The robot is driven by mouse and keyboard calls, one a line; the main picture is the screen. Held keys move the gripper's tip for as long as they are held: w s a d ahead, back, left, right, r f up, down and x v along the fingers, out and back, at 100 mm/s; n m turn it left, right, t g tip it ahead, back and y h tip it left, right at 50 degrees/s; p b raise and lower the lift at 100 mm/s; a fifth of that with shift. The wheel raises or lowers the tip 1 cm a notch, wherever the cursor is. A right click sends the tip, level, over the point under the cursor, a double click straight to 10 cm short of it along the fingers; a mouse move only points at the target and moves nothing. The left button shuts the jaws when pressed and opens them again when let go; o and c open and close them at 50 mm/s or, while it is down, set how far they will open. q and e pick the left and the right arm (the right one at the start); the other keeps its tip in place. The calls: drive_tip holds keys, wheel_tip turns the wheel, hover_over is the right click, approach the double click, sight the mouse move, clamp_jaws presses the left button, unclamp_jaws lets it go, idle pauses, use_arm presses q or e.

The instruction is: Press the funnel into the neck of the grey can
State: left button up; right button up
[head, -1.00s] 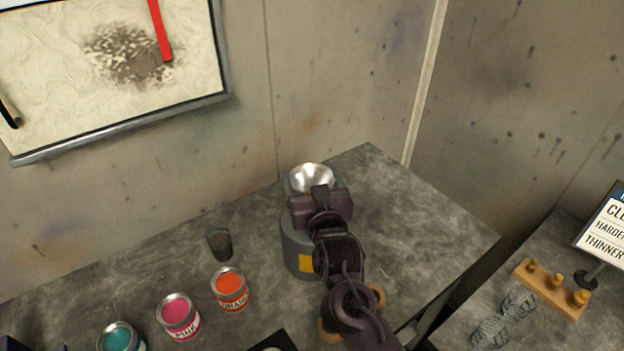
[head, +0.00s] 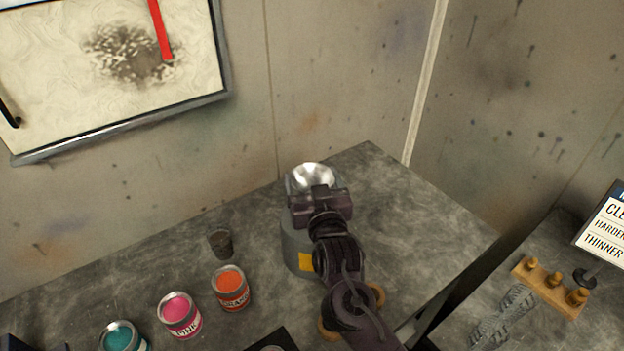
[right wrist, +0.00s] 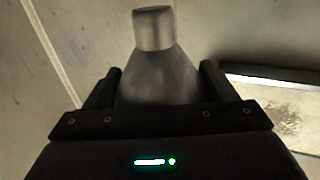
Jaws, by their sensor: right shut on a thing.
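The funnel (head: 315,177) is a shiny silver bowl with its wide mouth facing up in the head view. My right gripper (head: 319,188) is shut on it. In the right wrist view the funnel (right wrist: 155,80) shows as a grey cone with a short cylindrical end, between the two fingers. The grey can (head: 297,243), with a yellow label, stands on the bench directly below and behind my gripper. Its neck is hidden by the funnel and gripper, so I cannot tell how far the spout is in it. My left gripper is out of view.
An orange paint tin (head: 231,287), a pink tin (head: 180,315) and a teal tin (head: 122,337) stand on the bench to the left. A dark cup (head: 220,243) is beside the can. The bench (head: 400,215) is clear to the right.

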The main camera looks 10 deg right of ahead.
drive_tip(key=shift+f+b, duration=0.9)
drive_tip(key=shift+f, duration=0.8)
drive_tip(key=o, duration=1)
drive_tip(key=shift+c, duration=0.2)
drive_tip(key=s+b, duration=0.2)
drive_tip(key=s, duration=0.6)
drive_tip(key=shift+f, duration=0.1)
